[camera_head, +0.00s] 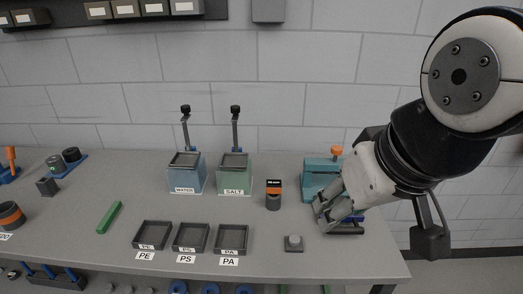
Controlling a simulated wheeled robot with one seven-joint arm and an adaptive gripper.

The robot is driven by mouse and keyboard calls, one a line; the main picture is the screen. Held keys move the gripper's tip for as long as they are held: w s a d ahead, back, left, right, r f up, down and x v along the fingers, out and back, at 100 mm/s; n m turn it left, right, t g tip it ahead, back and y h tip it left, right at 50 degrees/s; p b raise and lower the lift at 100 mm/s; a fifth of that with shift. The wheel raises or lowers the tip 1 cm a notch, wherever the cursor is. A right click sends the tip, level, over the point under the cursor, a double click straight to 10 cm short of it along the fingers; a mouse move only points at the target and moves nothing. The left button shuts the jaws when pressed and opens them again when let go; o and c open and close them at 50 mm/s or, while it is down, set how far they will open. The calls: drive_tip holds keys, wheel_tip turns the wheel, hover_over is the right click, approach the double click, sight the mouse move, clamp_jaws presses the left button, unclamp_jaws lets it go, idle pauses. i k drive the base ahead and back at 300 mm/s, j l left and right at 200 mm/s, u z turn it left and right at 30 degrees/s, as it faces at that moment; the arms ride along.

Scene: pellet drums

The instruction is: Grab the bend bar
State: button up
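A green bar (109,217) lies flat and slanted on the grey table, left of the labelled trays; it is the only loose bar I can make out, and I cannot tell for sure that it is the bend bar. My gripper (328,217) is at the right part of the table, low over the surface, far to the right of the green bar. It is in front of a teal device (316,179) with an orange knob and partly hides it. A dark piece with some blue shows beside the fingers. I cannot make out the gap between the fingers or anything in them.
Trays marked PE (152,248), PS (190,251) and PA (232,253) stand along the front edge. WATER (187,178) and SALT (234,180) tanks stand behind.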

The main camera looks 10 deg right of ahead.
sight(110, 217)
drive_tip(key=i+j+u, duration=0.3)
drive_tip(key=u, duration=0.15)
drive_tip(key=i+j+u, duration=0.15)
drive_tip(key=i+u, duration=0.6)
drive_tip(key=u, duration=0.15)
